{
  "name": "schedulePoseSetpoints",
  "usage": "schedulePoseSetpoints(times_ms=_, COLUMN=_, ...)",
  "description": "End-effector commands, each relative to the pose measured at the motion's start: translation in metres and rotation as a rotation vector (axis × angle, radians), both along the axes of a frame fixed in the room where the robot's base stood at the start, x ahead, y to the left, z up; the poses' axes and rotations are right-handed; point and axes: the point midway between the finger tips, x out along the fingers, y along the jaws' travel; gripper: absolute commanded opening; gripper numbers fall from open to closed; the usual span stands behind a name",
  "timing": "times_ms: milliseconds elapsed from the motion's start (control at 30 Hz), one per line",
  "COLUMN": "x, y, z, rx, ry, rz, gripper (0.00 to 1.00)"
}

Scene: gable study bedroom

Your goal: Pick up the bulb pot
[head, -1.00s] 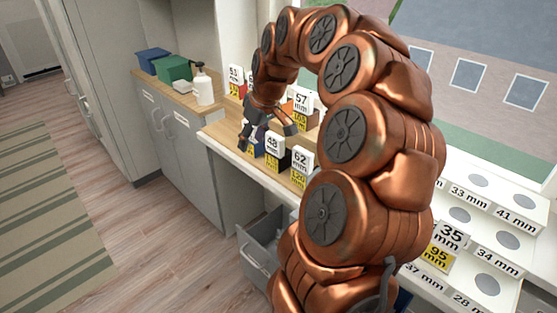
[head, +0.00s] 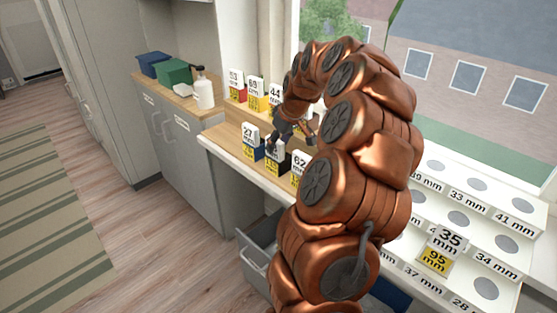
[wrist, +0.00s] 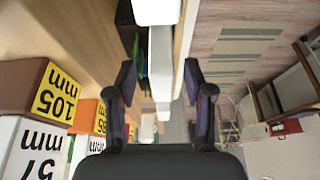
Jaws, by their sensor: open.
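No thing in view is clearly a bulb pot; I cannot tell which one the name means. Several small coloured blocks with white number cards stand on the wooden desk, among them one marked 27 (head: 250,134) and one marked 62 (head: 299,162). My gripper (head: 291,141) is open above the desk, in front of the card beside the 27 one, which it partly hides. In the wrist view my gripper (wrist: 160,82) has its fingers apart, with white shapes (wrist: 160,62) seen between them. No grip on anything shows.
Cards marked 53 (head: 235,80) and 69 (head: 255,88) stand behind. A brown block marked 105 mm (wrist: 25,85) is at left in the wrist view. A white stepped rack (head: 465,222) with size labels is at right. An open drawer (head: 258,245) juts below the desk.

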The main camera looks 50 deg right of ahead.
Motion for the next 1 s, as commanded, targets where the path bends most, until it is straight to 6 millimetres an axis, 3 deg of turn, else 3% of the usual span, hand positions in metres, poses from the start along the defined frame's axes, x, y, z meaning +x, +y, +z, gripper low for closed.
schedulePoseSetpoints(times_ms=200, x=0.012, y=0.002, z=-0.026, rx=0.004, ry=0.004, rz=0.002, gripper=0.52)
schedulePoseSetpoints(times_ms=467, x=0.013, y=0.001, z=-0.028, rx=0.001, ry=0.000, rz=0.001, gripper=0.51)
schedulePoseSetpoints(times_ms=900, x=0.013, y=0.001, z=-0.028, rx=0.001, ry=0.001, rz=0.001, gripper=0.05)
schedulePoseSetpoints(times_ms=1000, x=0.013, y=0.001, z=-0.028, rx=0.001, ry=0.001, rz=0.001, gripper=0.00)
